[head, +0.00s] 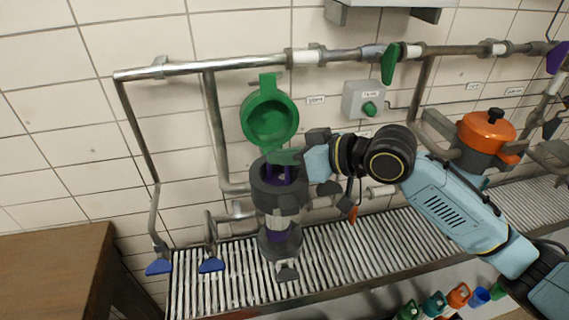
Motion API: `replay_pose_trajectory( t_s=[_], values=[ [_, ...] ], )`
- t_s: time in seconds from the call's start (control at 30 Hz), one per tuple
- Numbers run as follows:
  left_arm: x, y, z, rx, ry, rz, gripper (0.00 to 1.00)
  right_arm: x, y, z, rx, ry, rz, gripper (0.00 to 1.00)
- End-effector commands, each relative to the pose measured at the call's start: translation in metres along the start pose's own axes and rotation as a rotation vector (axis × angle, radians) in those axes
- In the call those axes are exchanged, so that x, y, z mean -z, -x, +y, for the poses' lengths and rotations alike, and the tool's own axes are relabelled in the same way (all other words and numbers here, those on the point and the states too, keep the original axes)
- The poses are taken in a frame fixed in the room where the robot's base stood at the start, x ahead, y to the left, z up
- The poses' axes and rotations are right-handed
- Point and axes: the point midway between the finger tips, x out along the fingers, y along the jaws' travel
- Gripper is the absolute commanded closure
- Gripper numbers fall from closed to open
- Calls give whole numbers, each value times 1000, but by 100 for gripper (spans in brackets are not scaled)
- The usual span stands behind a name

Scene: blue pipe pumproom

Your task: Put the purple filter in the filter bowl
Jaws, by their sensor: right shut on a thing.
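The filter bowl (278,200) is a dark grey upright housing with a clear middle section, standing over the slatted drain. Its green round lid (268,118) is swung up and open behind it. The purple filter (276,177) is inside the bowl. Purple shows at the open mouth and again low through the clear wall. My right gripper (288,157) reaches in from the right over the bowl's mouth and is shut on the filter's top. The fingertips partly hide the grip. My left gripper is not in view.
A steel pipe runs along the tiled wall, with a green valve handle (388,63) and a grey button box (364,100). An orange-lidded vessel (486,131) stands at right. Blue-handled valves (211,265) hang left of the bowl. A brown wooden surface (55,270) is at lower left.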

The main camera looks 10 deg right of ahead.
Motion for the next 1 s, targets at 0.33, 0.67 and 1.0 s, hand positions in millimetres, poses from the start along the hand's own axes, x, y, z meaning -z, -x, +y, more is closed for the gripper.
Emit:
replay_pose_trajectory(
  t_s=[0.33,0.67,1.0],
  values=[
    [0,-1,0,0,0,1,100,-18,-8,4,0,1,2,100],
    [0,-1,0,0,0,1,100,-21,-9,4,0,0,0,70],
    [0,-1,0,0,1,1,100,-18,-6,4,-1,1,0,70]
  ],
)
